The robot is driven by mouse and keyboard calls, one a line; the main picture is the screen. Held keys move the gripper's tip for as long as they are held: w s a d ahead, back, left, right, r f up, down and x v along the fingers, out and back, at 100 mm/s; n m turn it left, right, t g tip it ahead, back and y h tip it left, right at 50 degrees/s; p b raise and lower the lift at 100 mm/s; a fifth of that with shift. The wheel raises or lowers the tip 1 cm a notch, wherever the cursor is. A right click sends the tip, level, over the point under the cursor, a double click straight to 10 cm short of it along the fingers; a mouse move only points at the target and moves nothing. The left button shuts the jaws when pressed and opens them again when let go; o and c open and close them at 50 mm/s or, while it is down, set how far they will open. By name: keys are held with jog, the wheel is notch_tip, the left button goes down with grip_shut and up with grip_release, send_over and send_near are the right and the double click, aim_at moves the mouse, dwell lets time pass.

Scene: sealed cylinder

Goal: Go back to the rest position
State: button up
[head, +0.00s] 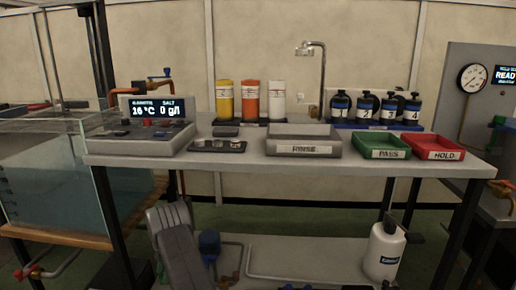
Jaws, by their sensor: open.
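My gripper does not show clearly anywhere in the head view. Pale grey angular parts at the lower left, in front of the bench, look like links of my arm. The workbench (250,162) stands ahead with its top clear of any gripper. On it are a grey RINSE tray (303,149), a green PASS tray (381,153) and a red HOLD tray (438,155). The trays look empty from here.
A meter (152,145) reads 16 °C and 0 g/l, beside a water tank (40,190). Yellow, orange and white containers (249,101), a tap (310,48) and several numbered dark bottles (365,107) line the back. A gauge panel (472,77) stands right. A white bottle (383,252) sits below.

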jog(key=shift+s+a+f, duration=0.1)
jog(key=shift+a+f, duration=0.05)
jog(key=shift+f, duration=0.2)
jog(key=shift+r, duration=0.1)
jog(key=p+v, duration=0.5)
jog(key=v, duration=0.9)
jog(key=b+x, duration=0.5)
jog(key=x, duration=0.9)
jog(key=shift+s+f, duration=0.1)
jog(key=shift+f, duration=0.3)
jog(key=shift+a+r+m+t+y, duration=0.3)
jog(key=shift+a+r+m, duration=0.1)
jog(key=shift+m, duration=0.5)
jog(key=shift+w+a+m+t+h+p, duration=0.15)
jog(key=shift+w+a+m+t+p, duration=0.7)
jog(key=shift+m, duration=1.8)
jog(key=shift+w+a+m+t+h+p, duration=0.2)
jog(key=shift+w+a+m+t+p, duration=0.65)
jog(key=shift+m, duration=1.75)
jog(key=shift+w+a+m+t+h+p, duration=0.2)
jog(key=shift+w+m+t+p, duration=0.35)
jog(key=shift+m+t+p, duration=1.4)
